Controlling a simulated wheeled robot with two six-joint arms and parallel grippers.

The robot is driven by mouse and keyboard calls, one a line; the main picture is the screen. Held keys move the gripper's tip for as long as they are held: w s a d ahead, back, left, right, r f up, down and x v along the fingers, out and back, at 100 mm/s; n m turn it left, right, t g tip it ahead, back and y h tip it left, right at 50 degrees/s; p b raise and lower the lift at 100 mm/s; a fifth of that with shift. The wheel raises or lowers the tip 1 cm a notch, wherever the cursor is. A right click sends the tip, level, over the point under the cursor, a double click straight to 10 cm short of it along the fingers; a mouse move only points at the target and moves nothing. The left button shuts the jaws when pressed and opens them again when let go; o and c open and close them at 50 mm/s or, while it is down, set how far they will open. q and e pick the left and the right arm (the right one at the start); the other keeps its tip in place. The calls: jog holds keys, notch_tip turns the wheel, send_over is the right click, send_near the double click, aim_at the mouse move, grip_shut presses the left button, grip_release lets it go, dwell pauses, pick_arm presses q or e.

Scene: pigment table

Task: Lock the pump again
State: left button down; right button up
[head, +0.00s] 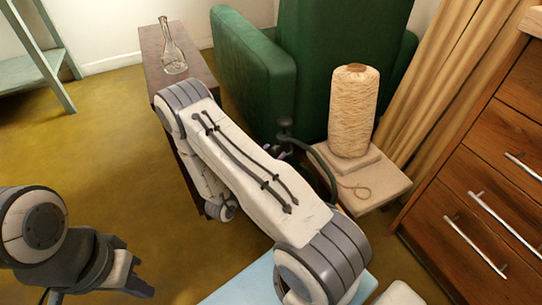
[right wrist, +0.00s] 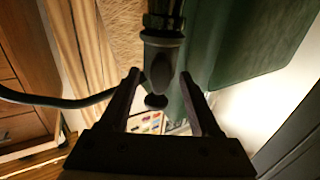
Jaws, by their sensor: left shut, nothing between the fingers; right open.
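The pump is a dark fitting (head: 285,130) with a dark hose (head: 322,165), in front of the green armchair in the head view; my right arm partly hides it. In the right wrist view the pump's dark cylindrical body (right wrist: 163,22) hangs from the top, with a rounded knob (right wrist: 162,70) and a small dark end piece (right wrist: 156,101) below. My right gripper (right wrist: 159,75) is open, one finger on either side of the knob, with gaps showing. I cannot tell whether the pump is locked. My left gripper (head: 139,283) is shut and empty at lower left, far from the pump.
A cone of cream yarn (head: 353,110) stands on a small side table (head: 385,192). A glass flask (head: 172,50) stands on a narrow brown table (head: 150,42). The green armchair (head: 250,62) is behind the pump; wooden drawers (head: 480,190) stand at right.

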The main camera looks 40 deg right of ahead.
grip_shut()
jog(key=n+p, duration=0.3)
jog(key=shift+r, duration=0.15)
jog(key=n+p, duration=0.3)
jog(key=n, duration=0.2)
jog(key=shift+w+a, duration=0.1)
jog(key=shift+w, duration=0.05)
jog(key=n, duration=0.1)
jog(key=n+p, duration=0.1)
jog(key=n, duration=0.1)
jog(key=n+p, duration=0.1)
jog(key=shift+f, duration=0.25)
jog(key=n, duration=0.3)
jog(key=n+p, duration=0.1)
jog(key=n, duration=0.1)
jog(key=shift+w+f+n, duration=0.1)
jog(key=shift+f+n, duration=0.1)
jog(key=shift+n, duration=0.2)
